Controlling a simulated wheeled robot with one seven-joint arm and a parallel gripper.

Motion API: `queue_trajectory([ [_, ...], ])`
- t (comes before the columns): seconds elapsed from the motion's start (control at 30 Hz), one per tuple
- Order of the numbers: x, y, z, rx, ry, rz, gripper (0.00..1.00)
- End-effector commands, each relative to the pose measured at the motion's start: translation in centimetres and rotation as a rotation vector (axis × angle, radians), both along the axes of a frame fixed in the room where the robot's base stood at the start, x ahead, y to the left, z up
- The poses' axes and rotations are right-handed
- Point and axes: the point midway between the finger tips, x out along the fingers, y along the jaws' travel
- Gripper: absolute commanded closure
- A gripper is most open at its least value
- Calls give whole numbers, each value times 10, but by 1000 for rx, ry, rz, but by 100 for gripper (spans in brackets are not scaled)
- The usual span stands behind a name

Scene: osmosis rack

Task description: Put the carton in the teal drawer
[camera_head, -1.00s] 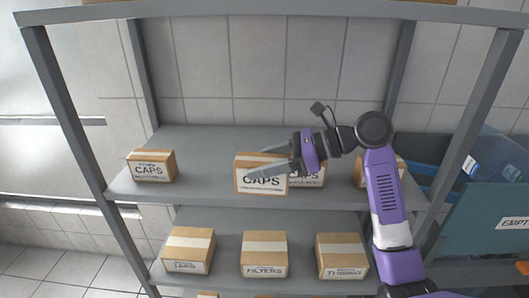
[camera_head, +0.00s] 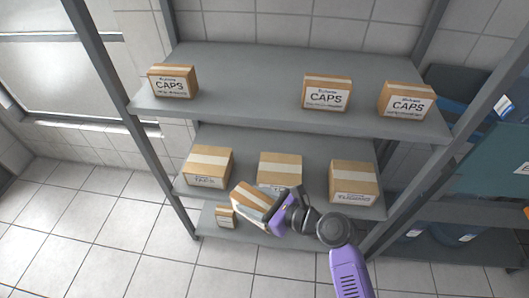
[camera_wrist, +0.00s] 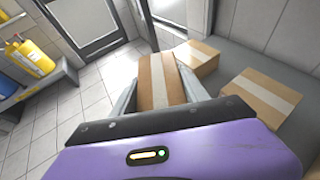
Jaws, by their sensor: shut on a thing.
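My gripper (camera_head: 268,212) is shut on a brown cardboard carton (camera_head: 252,200) with a pale tape strip. It holds the carton tilted in the air in front of the middle shelf. In the wrist view the carton (camera_wrist: 161,80) sits between the two grey fingers. Its label is not readable now. A large teal panel (camera_head: 492,165), which looks like the teal drawer's front, stands at the right edge, cut off by the frame. Only the start of its white label shows, and the inside of the drawer is not visible.
Three CAPS cartons stand on the upper shelf (camera_head: 240,100), with a gap between the left one (camera_head: 173,81) and the middle one (camera_head: 327,92). Several cartons stand on lower shelves. A grey rack post (camera_head: 460,125) separates the shelves from the teal panel. Open tiled floor (camera_head: 90,220) lies left.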

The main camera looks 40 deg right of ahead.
Motion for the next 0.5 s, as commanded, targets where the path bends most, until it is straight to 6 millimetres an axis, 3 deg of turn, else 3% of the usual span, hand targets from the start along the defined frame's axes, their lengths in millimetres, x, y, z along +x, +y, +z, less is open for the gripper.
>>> queue_trajectory([
  [0.03,-4,13,-20,9,5,-21,97],
  [0.13,-7,25,-48,5,2,-67,97],
  [0.5,-15,58,-113,2,-6,-168,97],
])
